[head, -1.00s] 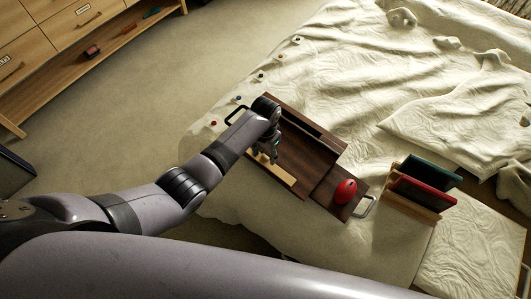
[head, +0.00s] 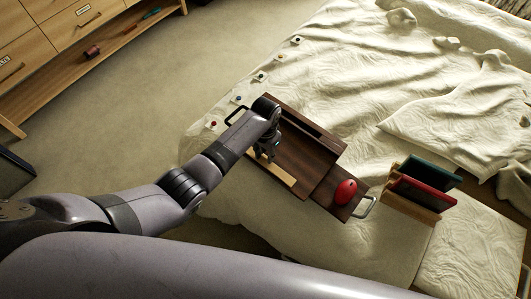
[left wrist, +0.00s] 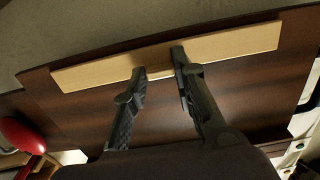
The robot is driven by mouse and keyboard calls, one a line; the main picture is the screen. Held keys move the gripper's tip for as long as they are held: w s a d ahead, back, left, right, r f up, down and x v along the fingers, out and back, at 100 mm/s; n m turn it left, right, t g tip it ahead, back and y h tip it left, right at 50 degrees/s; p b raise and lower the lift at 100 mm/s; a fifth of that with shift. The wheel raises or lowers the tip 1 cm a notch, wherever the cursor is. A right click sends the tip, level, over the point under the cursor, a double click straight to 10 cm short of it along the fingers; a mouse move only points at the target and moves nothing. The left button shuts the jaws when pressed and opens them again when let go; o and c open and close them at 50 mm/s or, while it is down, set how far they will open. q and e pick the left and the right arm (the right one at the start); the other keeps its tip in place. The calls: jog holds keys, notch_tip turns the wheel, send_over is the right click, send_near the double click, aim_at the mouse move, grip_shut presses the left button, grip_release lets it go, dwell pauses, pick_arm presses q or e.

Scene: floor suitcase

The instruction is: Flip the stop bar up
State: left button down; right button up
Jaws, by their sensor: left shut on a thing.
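The stop bar is a pale wooden strip (head: 284,178) along the near edge of a dark brown wooden tray (head: 307,157) on the bed. It also shows in the left wrist view (left wrist: 235,44), crossing the top of the picture. My left gripper (head: 265,156) is over the tray's near side at the bar. In the left wrist view its two fingertips (left wrist: 158,62) meet the bar's lower edge and are shut on it with a narrow gap between them. The bar looks low along the edge; its hinge is not visible. My right gripper is not in view.
A red rounded object (head: 345,191) sits on the tray's right part, near a metal handle (head: 365,207). A wooden rack with red and green panels (head: 420,190) stands to the right. Small square pieces (head: 260,77) line the bed's left edge. Open floor lies left.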

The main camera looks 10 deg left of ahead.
aim_at(264, 158)
pick_arm(q)
jog(key=shift+s+a+r+t+h+p, duration=0.15)
jog(key=shift+s+r+t+h+p, duration=0.25)
jog(key=shift+p, duration=0.65)
jog(key=shift+s+a+t+h+p, duration=0.25)
jog(key=shift+t+h+p, duration=0.15)
jog(key=shift+t+p, duration=0.8)
jog(key=shift+s+a+f+t+h, duration=0.1)
jog(key=shift+s+t+h, duration=0.25)
jog(key=shift+t, duration=0.35)
jog(key=shift+s+a+f+t+h, duration=0.2)
jog(key=shift+t+h, duration=0.25)
jog(key=shift+t, duration=0.35)
jog(key=s+t+h+b, duration=0.1)
jog(key=t+b, duration=0.2)
jog(key=b, duration=0.2)
jog(key=a+f+t+h+b, duration=0.1)
jog(key=t+h+b, duration=0.1)
jog(key=b, duration=0.4)
jog(key=s+t+h+b, duration=0.1)
jog(key=t+b, duration=0.2)
jog(key=b, duration=0.3)
jog(key=shift+s+a+f+t+h, duration=0.15)
jog(key=shift+s+f+t+h, duration=0.15)
jog(key=shift+f+t+h, duration=0.1)
jog(key=shift+s+r+t+h+b, duration=0.1)
jog(key=shift+r+t+h+b, duration=0.3)
jog(key=shift+b, duration=0.65)
jog(key=shift+f, duration=0.15)
